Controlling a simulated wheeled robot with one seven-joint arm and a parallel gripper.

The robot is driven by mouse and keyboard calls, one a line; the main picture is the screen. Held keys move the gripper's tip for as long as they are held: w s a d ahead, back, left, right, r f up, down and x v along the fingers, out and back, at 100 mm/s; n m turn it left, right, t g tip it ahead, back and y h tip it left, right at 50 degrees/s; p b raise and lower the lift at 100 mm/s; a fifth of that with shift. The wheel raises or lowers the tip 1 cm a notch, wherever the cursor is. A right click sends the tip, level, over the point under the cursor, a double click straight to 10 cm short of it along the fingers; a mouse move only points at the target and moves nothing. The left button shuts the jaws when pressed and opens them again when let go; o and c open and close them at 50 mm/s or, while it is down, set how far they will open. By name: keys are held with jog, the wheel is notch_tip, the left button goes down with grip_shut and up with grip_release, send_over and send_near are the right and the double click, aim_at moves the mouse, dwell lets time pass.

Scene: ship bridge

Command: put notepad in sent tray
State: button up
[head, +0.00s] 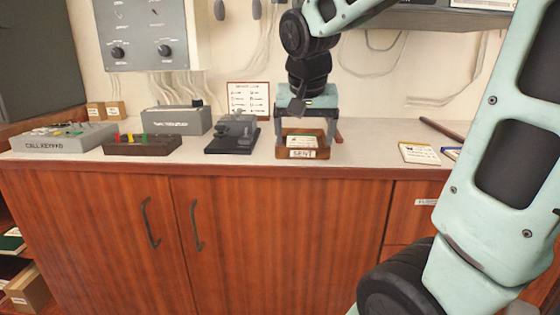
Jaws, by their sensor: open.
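The sent tray (303,154), a small brown wooden tray labelled "SENT", stands on the counter near its front edge. A flat white pad with a green band, which looks like a notepad (302,141), lies inside the tray. My gripper (305,136) is directly over the tray, pointing down. Its jaws are wide apart, one on the left and one on the right of the tray's upper part. I cannot tell whether the fingers touch the tray or the pad. The tray's back is partly hidden by my gripper.
A white card or pad (419,153) lies on the counter to the right, with a blue-edged item (452,153) beside it. A telegraph key (234,134), a button box (142,144) and a call keypad (64,137) stand left. Some counter between tray and card is clear.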

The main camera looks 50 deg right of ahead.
jog(key=s+a+f+n+y, duration=0.15)
jog(key=a+f+n, duration=0.35)
jog(key=a, duration=0.6)
jog(key=a+f+n+y, duration=0.2)
jog(key=a+f+n, duration=0.3)
jog(key=a, duration=0.6)
jog(key=s+a+f+n+g, duration=0.1)
jog(key=s+a+f+n, duration=0.2)
jog(key=s+a, duration=0.2)
jog(key=s+a+f+n+g, duration=0.1)
jog(key=s+a+f+n, duration=0.2)
jog(key=s+a, duration=0.3)
jog(key=shift+s+f+n+g, duration=0.25)
jog(key=shift+s+n+g, duration=0.2)
jog(key=shift+n, duration=0.35)
jog(key=shift+y, duration=0.25)
notch_tip(320, 180, up, 23)
jog(key=p, duration=2.3)
jog(key=shift+r, duration=0.1)
